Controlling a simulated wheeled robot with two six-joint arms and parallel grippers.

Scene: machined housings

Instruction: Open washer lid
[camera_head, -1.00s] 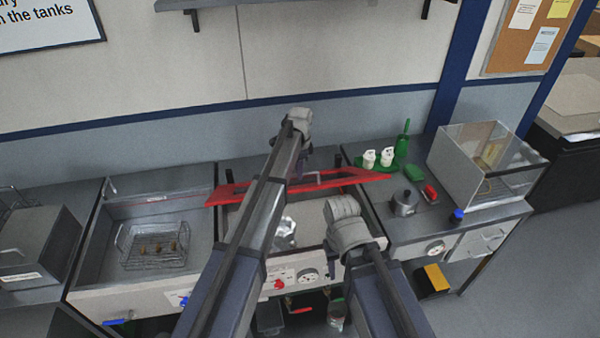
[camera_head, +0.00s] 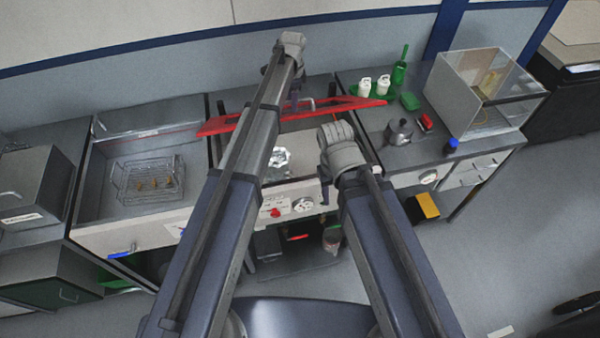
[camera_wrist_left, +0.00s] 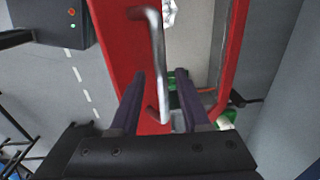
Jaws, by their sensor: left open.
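The red washer lid (camera_head: 232,124) stands raised over the middle tank in the head view, seen nearly edge-on. Its metal handle (camera_head: 310,101) is partly hidden by my left gripper (camera_head: 297,104). In the left wrist view, the red lid (camera_wrist_left: 116,50) fills the left middle. The bent metal handle (camera_wrist_left: 158,65) reaches down between the fingers of my left gripper (camera_wrist_left: 160,88). These fingers are open, with a gap around the handle. My right gripper (camera_head: 325,192) is low at the tank's front right, apart from the lid; its jaws are too small to read.
A shiny metal part (camera_head: 279,158) shows in the tank under the lid. A wire basket (camera_head: 147,183) sits in the left tank. White bottles (camera_head: 364,87), a grey pot (camera_head: 399,132) and a clear box (camera_head: 487,90) stand on the right counter.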

